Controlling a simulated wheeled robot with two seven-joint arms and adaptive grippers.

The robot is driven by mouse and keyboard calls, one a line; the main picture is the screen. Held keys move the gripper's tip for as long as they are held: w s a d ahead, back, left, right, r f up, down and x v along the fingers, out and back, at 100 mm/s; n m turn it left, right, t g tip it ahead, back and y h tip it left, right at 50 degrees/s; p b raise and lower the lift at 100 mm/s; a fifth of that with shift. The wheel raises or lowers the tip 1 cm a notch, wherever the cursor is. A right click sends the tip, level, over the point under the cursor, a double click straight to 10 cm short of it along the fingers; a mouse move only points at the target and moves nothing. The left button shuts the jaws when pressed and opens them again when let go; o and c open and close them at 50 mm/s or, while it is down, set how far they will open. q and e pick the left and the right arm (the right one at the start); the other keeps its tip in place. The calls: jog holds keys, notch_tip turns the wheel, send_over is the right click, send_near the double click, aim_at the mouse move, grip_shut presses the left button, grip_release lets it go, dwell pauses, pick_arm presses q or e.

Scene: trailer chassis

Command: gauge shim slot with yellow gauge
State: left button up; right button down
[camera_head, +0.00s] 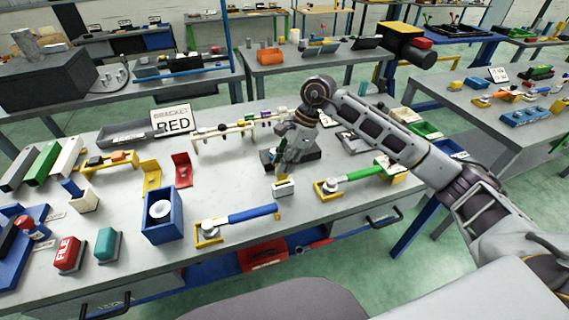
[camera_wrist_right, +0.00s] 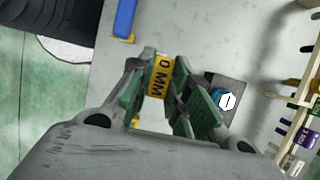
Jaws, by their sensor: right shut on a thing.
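My right gripper (camera_head: 283,168) is over the middle of the workbench, fingers pointing down. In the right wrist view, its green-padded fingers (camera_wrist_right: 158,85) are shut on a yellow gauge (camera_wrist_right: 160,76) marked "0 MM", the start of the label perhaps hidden. A dark block (camera_head: 306,155) stands right by the gripper. In the wrist view, a dark block (camera_wrist_right: 238,90) beside the fingers carries a blue and white hexagonal piece. A small pale block (camera_head: 284,188) stands just below the gripper in the head view. I cannot tell which part has the shim slot. My left gripper is out of view.
A pale rack (camera_head: 222,132) with coloured pieces stands behind the gripper. A blue-handled tool (camera_head: 252,214) and a green-handled one (camera_head: 360,174) rest on yellow stands in front. A blue box (camera_head: 162,228) is to the left. Bare bench lies between them.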

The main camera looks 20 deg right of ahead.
jog(key=shift+r+p, duration=0.6)
jog(key=shift+r, duration=0.8)
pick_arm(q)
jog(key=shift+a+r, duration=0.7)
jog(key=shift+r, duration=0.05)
pick_arm(e)
jog(key=shift+r, duration=0.35)
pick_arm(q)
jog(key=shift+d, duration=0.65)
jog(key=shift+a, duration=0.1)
